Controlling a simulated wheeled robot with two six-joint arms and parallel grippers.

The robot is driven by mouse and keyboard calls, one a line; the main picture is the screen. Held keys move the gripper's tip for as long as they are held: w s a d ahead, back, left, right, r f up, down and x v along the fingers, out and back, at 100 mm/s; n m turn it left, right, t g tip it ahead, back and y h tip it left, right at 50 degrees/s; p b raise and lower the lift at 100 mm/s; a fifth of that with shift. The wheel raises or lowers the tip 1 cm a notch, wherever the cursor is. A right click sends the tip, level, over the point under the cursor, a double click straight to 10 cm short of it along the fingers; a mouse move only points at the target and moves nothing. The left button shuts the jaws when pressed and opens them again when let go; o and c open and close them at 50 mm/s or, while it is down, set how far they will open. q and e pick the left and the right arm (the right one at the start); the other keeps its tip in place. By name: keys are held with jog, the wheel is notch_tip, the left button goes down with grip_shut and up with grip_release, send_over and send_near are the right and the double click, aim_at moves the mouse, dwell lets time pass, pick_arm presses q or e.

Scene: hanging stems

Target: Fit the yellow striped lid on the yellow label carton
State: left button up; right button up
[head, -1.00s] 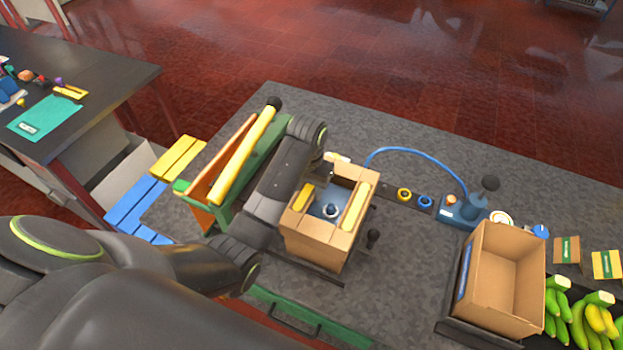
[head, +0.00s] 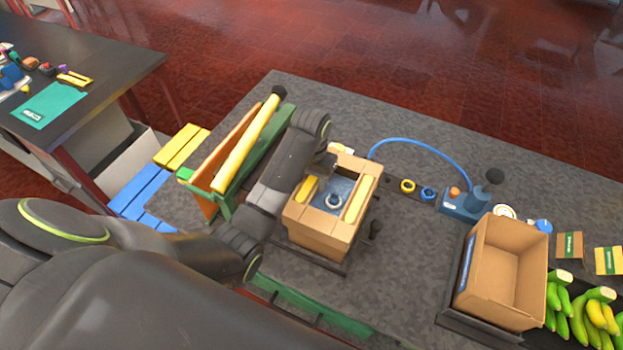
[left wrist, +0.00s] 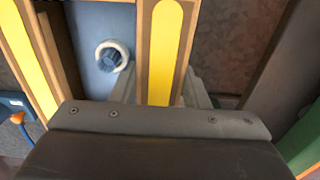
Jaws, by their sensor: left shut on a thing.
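The yellow striped lid is a brown cardboard frame with two yellow stripes (head: 357,201), and it lies over a brown carton (head: 318,243) on the grey bench. A blue surface with a white ring shows between the stripes. I cannot tell whether the lid sits flush. No yellow label shows on this carton's visible side. My left gripper (head: 325,165) reaches over the lid's left part from the back left. In the left wrist view it is shut on the lid's striped bar (left wrist: 163,55). Its fingertips are partly hidden. My right gripper is not in view.
An open, empty carton (head: 499,270) with a blue label stands at the right, beside bananas (head: 590,318). A green and orange rack with a yellow bar (head: 245,145) stands close left of my gripper. A blue hose (head: 430,149) runs behind the lidded carton.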

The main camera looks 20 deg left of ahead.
pick_arm(q)
jog(key=shift+f, duration=0.55)
dwell(0.4)
jog(key=o, duration=1.3)
jog(key=shift+w+r, duration=0.1)
jog(key=shift+r, duration=0.1)
jog(key=shift+d+r, duration=0.1)
jog(key=shift+r, duration=0.7)
jog(key=shift+r, duration=0.5)
